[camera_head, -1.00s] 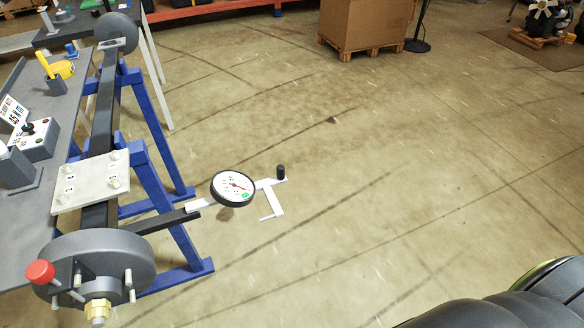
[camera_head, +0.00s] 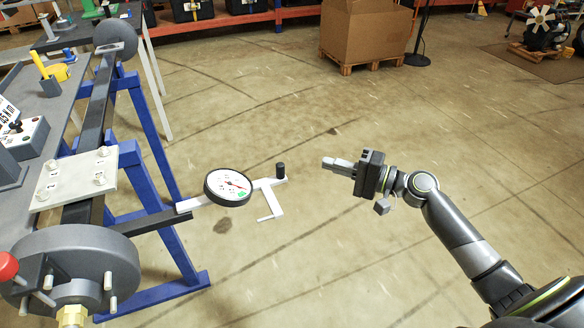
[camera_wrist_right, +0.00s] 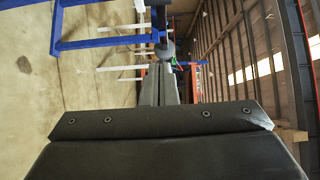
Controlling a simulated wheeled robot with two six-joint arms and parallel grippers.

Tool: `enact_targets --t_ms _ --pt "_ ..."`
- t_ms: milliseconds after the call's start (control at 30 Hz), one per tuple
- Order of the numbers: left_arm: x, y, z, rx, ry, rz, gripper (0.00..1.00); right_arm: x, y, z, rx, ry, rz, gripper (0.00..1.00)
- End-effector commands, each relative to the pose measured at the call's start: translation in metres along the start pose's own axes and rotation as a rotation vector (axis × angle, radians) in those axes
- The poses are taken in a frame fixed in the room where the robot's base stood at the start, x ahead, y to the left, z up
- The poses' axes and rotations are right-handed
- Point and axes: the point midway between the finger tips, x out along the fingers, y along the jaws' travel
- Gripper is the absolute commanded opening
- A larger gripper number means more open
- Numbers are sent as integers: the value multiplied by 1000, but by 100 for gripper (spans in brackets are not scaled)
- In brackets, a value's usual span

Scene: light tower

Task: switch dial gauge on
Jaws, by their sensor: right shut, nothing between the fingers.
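The dial gauge (camera_head: 228,187) has a round white face, a black rim and a small green mark. It sits on a white and black arm that reaches out from the blue-legged stand. A white bracket (camera_head: 270,200) with a black knob (camera_head: 280,170) extends to its right. My right gripper (camera_head: 326,162) is shut and empty, to the right of the bracket and apart from it, pointing left. In the right wrist view its closed fingers (camera_wrist_right: 159,88) point toward blue and white frame parts. My left gripper is not in view.
A grey flange with bolts (camera_head: 70,270) and a red knob (camera_head: 7,267) are at the lower left. A grey bench with a switch box (camera_head: 25,138) lies at the left. A cardboard box (camera_head: 366,30) on a pallet stands at the back. The middle floor is clear.

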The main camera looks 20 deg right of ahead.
Motion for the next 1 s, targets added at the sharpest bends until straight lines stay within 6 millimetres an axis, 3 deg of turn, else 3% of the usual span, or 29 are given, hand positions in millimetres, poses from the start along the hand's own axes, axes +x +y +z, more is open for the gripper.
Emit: enact_targets --t_ms 100,567,1000 --pt "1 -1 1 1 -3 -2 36 1 -9 4 7 -20 -18 0" --pt "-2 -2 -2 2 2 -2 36 10 -10 4 10 -18 -20 0" --pt "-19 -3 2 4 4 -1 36 85 -13 6 12 -19 -22 0"
